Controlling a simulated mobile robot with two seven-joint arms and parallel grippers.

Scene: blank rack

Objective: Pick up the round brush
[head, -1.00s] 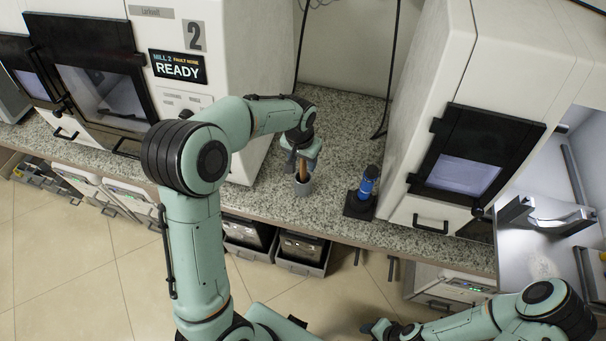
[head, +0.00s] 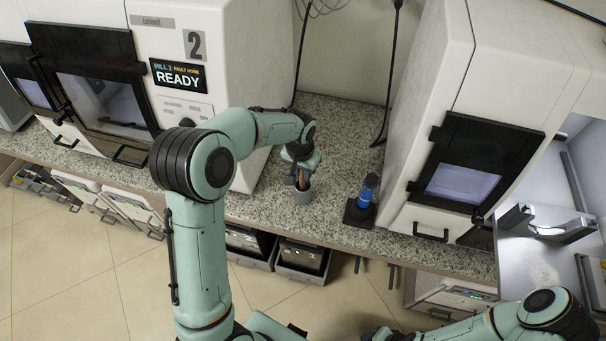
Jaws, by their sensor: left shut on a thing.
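The round brush (head: 300,183) shows as a thin brown handle standing in a small grey cup (head: 302,196) on the granite counter. My left gripper (head: 299,178) is right above the cup, shut on the brush's handle. The brush's lower end is hidden inside the cup, and its upper part is mostly covered by the gripper. My right arm shows at the bottom right, and its gripper (head: 378,334) is only partly in view at the bottom edge, too cut off to tell its jaws.
A blue bottle-like object (head: 366,191) on a black stand (head: 358,213) is right of the cup. A white mill (head: 222,50) marked 2 stands left, another white machine (head: 428,95) right. Black cables hang behind. The granite counter (head: 335,130) is clear behind the cup.

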